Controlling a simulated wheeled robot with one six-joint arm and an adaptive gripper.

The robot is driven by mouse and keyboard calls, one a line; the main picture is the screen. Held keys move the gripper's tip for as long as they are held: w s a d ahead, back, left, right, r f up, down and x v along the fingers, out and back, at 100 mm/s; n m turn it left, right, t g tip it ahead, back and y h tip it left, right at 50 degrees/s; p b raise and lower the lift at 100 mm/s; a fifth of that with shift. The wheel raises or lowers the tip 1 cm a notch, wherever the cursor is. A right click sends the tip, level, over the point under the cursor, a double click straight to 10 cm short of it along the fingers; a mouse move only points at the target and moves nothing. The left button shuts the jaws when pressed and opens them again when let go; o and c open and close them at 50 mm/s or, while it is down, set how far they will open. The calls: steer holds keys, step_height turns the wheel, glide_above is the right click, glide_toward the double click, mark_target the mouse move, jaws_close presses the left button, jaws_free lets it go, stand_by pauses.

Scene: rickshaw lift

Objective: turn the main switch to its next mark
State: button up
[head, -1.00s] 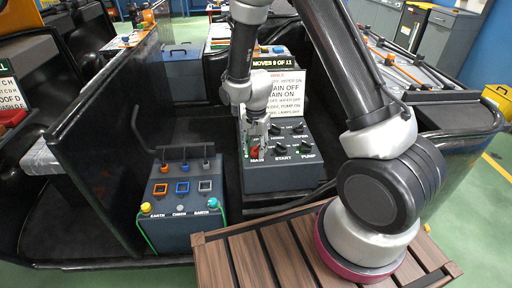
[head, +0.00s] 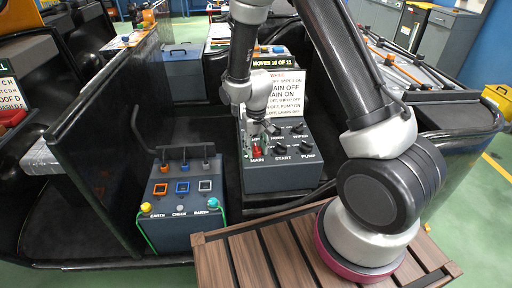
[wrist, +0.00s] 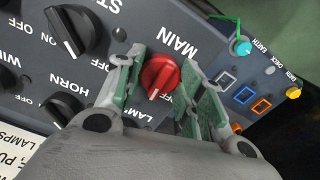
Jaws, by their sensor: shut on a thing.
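The main switch is a red knob (wrist: 160,75) on a dark sloped panel, beside the word MAIN. In the wrist view its white pointer line faces down, near a small OFF label. The knob also shows as a red spot in the head view (head: 257,150), partly covered by my gripper. My gripper (wrist: 167,92) is shut on the red knob, with a green-padded finger on each side of it. The fingers hide part of the lettering around the knob, so I cannot tell every mark.
Black knobs for start (wrist: 75,30) and horn (wrist: 62,108) sit close beside it on the panel. A sign above reads MOVES 10 OF 11 (head: 270,58). A grey earth-check box (head: 180,225) stands at the left. A slatted wooden deck (head: 270,255) lies in front.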

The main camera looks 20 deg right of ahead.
mark_target(256, 147)
steer(key=n, duration=0.4)
steer(key=shift+n, duration=2.1)
steer(key=o, duration=1)
step_height(256, 147, up, 12)
steer(key=shift+r, duration=0.1)
